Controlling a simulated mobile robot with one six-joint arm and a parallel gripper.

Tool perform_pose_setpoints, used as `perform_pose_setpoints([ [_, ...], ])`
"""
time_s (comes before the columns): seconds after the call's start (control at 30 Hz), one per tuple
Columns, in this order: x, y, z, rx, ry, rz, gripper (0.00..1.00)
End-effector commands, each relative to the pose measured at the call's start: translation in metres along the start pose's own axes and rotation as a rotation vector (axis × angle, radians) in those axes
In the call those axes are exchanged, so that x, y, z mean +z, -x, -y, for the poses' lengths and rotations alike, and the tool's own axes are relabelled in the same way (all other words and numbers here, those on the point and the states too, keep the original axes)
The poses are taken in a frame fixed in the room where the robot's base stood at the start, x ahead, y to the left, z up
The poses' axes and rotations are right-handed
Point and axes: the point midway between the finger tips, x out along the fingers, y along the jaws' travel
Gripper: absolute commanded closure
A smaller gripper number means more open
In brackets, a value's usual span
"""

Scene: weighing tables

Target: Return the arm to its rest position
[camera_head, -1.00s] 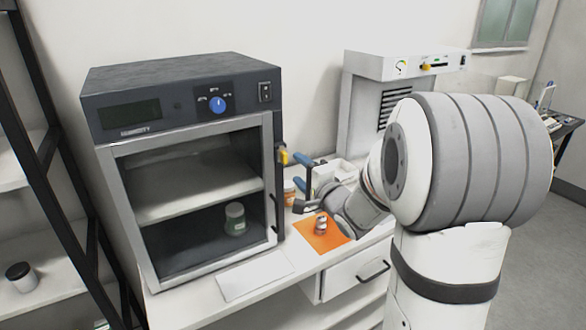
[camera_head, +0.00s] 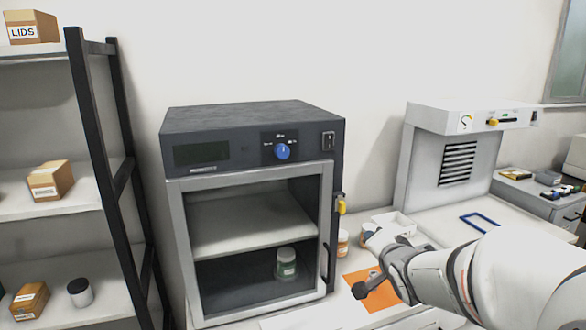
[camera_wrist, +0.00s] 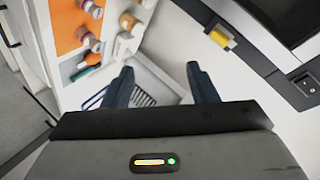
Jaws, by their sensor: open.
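My gripper (camera_wrist: 160,78) shows in the wrist view with its two dark blue fingers spread apart and nothing between them. In the head view my arm reaches in from the lower right, and its dark wrist end is over the bench near the orange mat (camera_head: 384,299), right of the oven. The fingers are hard to make out there. In the wrist view the orange mat (camera_wrist: 66,30) lies at upper left, with small jars (camera_wrist: 90,40) on or beside it, apart from the fingers.
The open oven (camera_head: 250,113) holds a green-labelled jar (camera_head: 286,265) on its floor. Its yellow latch (camera_wrist: 222,38) is right of my fingers. An orange jar (camera_head: 342,243) stands beside the oven. A fume hood (camera_head: 428,160) is at right, a shelf rack (camera_head: 102,150) at left.

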Motion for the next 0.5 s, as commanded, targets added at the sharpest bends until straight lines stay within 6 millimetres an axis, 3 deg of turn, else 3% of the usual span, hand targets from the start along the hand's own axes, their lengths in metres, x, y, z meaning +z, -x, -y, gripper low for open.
perform_pose_setpoints([
  [0.17,0.024,0.048,-0.028,0.230,0.281,0.118,0.47],
  [0.3,0.054,0.095,-0.049,0.356,0.490,0.309,0.47],
  [0.5,0.098,0.160,-0.069,0.398,0.731,0.620,0.47],
])
